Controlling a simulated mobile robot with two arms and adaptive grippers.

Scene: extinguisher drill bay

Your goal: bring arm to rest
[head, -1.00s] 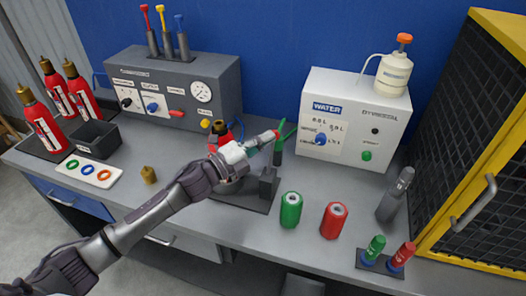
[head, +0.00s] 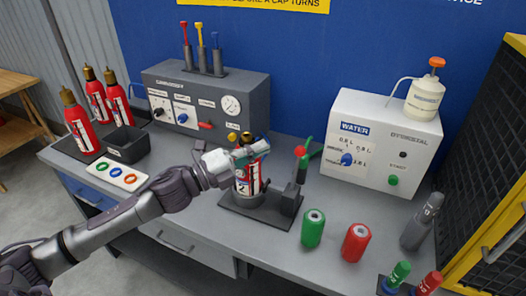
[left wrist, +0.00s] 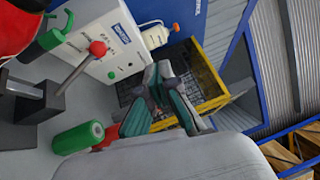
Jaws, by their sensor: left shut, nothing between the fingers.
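My left gripper (head: 256,150) is shut and empty in the head view. It hangs in front of the upper part of a red extinguisher (head: 247,185) that stands upright in a dark holder (head: 262,213) on the bench. Its arm comes in from the lower left and hides part of the bench. I cannot tell whether the gripper touches the extinguisher. In the left wrist view my gripper's fingers (left wrist: 163,100) lie close together with nothing between them. My right gripper is not in view.
Beside the holder is a lever with a red knob (head: 300,151). A green cylinder (head: 313,229) and a red cylinder (head: 356,243) stand at the front. The white water unit (head: 377,125) and yellow-framed cage (head: 489,200) are to the right. Several extinguishers (head: 81,125) stand left.

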